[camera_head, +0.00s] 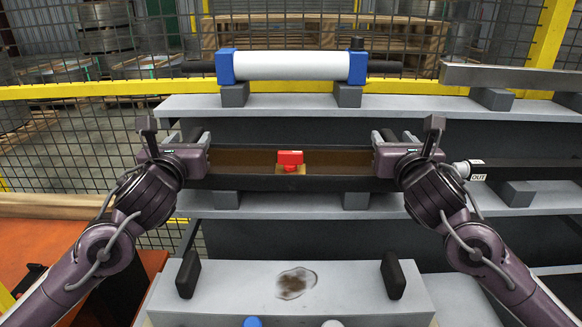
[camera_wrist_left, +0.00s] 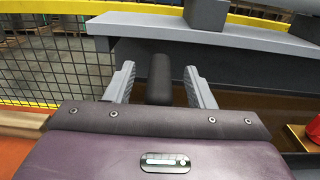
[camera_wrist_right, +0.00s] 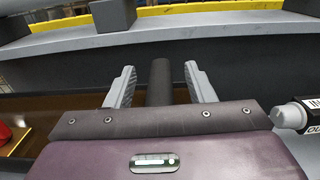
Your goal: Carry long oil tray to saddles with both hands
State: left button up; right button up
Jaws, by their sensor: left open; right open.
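The long oil tray (camera_head: 240,183) is a dark trough with brown oil in it, level across the middle step. A red block-shaped thing (camera_head: 290,158) sits in its middle. Two grey saddle blocks (camera_head: 227,199) (camera_head: 356,200) show under its front edge; whether it touches them I cannot tell. My left gripper (camera_head: 198,138) is open at the tray's left end, its fingers on either side of a black upright grip (camera_wrist_left: 160,78). My right gripper (camera_head: 388,137) is open at the right end, its fingers on either side of another black grip (camera_wrist_right: 160,82).
A white roller with blue ends (camera_head: 290,66) rests on grey blocks on the upper step. A steel bar (camera_head: 510,78) lies at upper right. A white nozzle marked OUT (camera_head: 468,171) is beside my right gripper. The front bench (camera_head: 230,300) has two black posts and an oil stain.

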pick_arm(q)
jog(key=shift+w, duration=0.25)
pick_arm(e)
jog(key=shift+w, duration=0.25)
pick_arm(q)
grip_shut()
pick_arm(e)
grip_shut()
jog(key=shift+a, duration=0.1)
pick_arm(q)
jog(key=shift+a, duration=0.2)
pick_arm(e)
jog(key=shift+s+a, duration=0.15)
jog(key=shift+a, duration=0.05)
